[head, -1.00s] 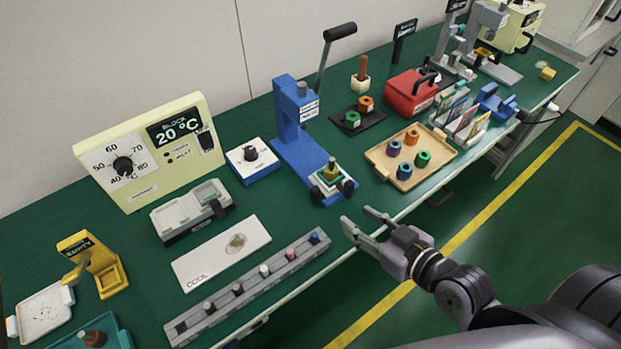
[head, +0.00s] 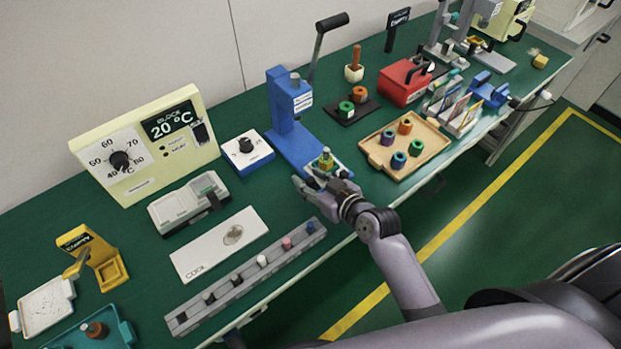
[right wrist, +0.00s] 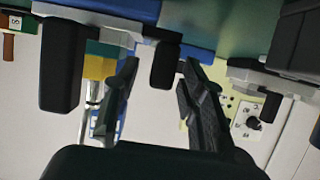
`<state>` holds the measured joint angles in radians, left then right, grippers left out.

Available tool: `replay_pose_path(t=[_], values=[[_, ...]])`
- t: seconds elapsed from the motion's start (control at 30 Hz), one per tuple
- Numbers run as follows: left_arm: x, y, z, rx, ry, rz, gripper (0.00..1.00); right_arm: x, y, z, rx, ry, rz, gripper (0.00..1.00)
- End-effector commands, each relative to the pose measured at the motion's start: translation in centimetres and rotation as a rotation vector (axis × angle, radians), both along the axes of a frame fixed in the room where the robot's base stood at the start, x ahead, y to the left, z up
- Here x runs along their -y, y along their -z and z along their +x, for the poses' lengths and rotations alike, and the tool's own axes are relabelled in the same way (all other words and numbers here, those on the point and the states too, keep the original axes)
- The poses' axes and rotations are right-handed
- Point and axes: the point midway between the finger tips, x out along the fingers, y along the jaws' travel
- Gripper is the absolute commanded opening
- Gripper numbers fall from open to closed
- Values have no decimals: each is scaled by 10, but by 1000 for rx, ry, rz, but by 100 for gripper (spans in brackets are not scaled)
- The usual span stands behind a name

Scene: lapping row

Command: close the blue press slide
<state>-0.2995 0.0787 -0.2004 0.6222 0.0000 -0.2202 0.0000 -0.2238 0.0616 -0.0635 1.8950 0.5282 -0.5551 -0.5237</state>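The blue press (head: 283,120) stands on the green bench with its black-gripped lever raised. Its slide (head: 343,171) sticks out at the front of the base, bearing a brass-green piece (head: 325,160) on a pale plate. My right gripper (head: 305,177) is at the front of the slide and hides its front knobs in the head view. In the right wrist view its two fingers (right wrist: 160,64) are apart. One black knob (right wrist: 165,66) shows between the fingertips, and another (right wrist: 62,68) is outside them. I cannot tell whether the fingers touch the knob. My left gripper is out of view.
A wooden tray of coloured spools (head: 375,155) is close on the right of the press. A grey rack (head: 250,275) with several pegs lies in front to the left. A white dial box (head: 244,150) stands left of the press.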

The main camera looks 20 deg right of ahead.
Motion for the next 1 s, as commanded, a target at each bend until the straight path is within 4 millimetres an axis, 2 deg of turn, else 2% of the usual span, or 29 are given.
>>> replay_pose_path(t=[0.3,0.87,1.0], values=[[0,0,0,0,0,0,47,-1,1,3,0,0,0,38],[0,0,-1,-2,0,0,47,-1,1,2,0,0,0,1],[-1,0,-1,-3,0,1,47,-1,1,2,0,0,0,0]])
